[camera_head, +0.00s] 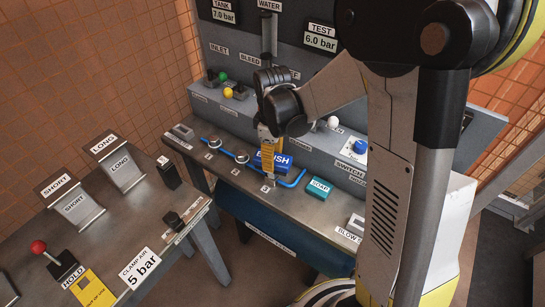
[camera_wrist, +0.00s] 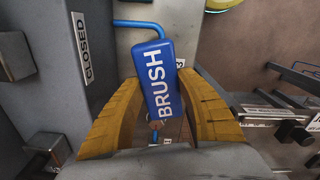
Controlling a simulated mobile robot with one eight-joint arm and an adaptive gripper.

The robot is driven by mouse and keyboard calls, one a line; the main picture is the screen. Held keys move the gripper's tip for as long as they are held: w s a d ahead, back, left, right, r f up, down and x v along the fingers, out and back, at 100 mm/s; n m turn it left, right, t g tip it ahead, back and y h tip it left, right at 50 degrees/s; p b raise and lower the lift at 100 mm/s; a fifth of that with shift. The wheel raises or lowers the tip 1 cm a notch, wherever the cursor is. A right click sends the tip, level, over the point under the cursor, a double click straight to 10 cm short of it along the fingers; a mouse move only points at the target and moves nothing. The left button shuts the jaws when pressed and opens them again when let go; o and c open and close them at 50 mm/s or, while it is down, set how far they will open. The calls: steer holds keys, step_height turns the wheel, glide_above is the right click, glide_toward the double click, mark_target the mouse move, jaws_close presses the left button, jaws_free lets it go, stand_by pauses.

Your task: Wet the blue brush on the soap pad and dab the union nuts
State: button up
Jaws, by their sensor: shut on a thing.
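The blue brush (camera_head: 282,162), a block lettered BRUSH in white, is held between the yellow fingers of my gripper (camera_head: 268,168). The wrist view shows the brush (camera_wrist: 160,80) upright in the picture between both fingers (camera_wrist: 158,112). The teal soap pad (camera_head: 318,188), labelled SOAP, lies on the bench to the right of the brush and apart from it. Silver union nuts (camera_head: 213,141) and (camera_head: 241,156) sit on a blue line along the bench to the left. A third fitting by my gripper is partly hidden. I cannot tell whether the brush touches the bench.
A panel with coloured valve knobs (camera_head: 228,93) and a blue switch knob (camera_head: 360,147) rises behind the bench (camera_head: 225,172). A BLOW label (camera_head: 348,234) is at the right front. Another table (camera_head: 115,218) with SHORT and LONG holders stands left.

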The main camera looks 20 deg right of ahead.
steer(key=shift+f+b, duration=0.55)
steer(key=shift+f, duration=0.05)
stand_by(0.5)
step_height(320, 180, up, 6)
steer(key=p, duration=0.4)
steer(key=shift+r, duration=0.1)
